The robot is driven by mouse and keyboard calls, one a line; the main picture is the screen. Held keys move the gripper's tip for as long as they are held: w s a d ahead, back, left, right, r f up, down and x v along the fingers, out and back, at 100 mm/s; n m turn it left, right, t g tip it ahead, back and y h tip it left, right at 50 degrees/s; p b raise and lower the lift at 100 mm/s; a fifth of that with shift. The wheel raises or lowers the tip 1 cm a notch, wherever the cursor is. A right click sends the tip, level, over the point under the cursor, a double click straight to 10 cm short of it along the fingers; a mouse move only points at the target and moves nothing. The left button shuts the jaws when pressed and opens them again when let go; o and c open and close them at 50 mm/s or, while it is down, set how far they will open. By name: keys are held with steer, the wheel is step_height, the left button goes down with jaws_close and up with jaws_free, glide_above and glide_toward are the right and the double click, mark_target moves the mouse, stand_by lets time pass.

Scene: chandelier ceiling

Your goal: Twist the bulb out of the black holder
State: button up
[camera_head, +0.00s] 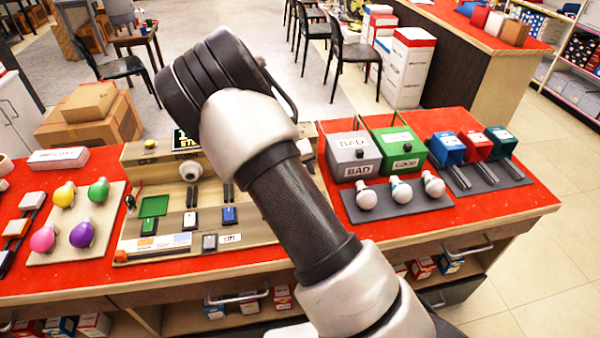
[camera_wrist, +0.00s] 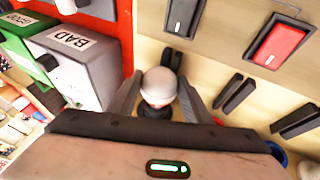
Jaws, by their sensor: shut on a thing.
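In the wrist view, a white round bulb (camera_wrist: 158,80) sits between the two grey fingers of my gripper (camera_wrist: 159,90), which is shut on it. A black holder (camera_wrist: 154,110) shows at the bulb's base. I cannot tell how far the bulb is seated in it. In the head view, my arm hides the gripper, this bulb and the black holder. The beige test board (camera_head: 160,253) shows left of my arm, with another white bulb-like part (camera_head: 190,170) on it.
A grey BAD box (camera_head: 353,155) and a green GOOD box (camera_head: 400,150) stand right of my arm. Several white bulbs lie on a dark tray (camera_head: 385,212) before them. Coloured bulbs sit on a board (camera_head: 50,250) at left.

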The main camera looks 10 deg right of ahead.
steer(key=shift+s+f, duration=0.1)
steer(key=shift+f, duration=0.1)
steer(key=shift+a+h, duration=0.1)
steer(key=shift+h, duration=0.5)
steer(key=shift+s, duration=1.8)
steer(key=shift+r, duration=0.1)
step_height(320, 180, up, 8)
steer(key=p, duration=0.5)
steer(key=shift+w+p, duration=0.15)
steer(key=shift+p, duration=0.15)
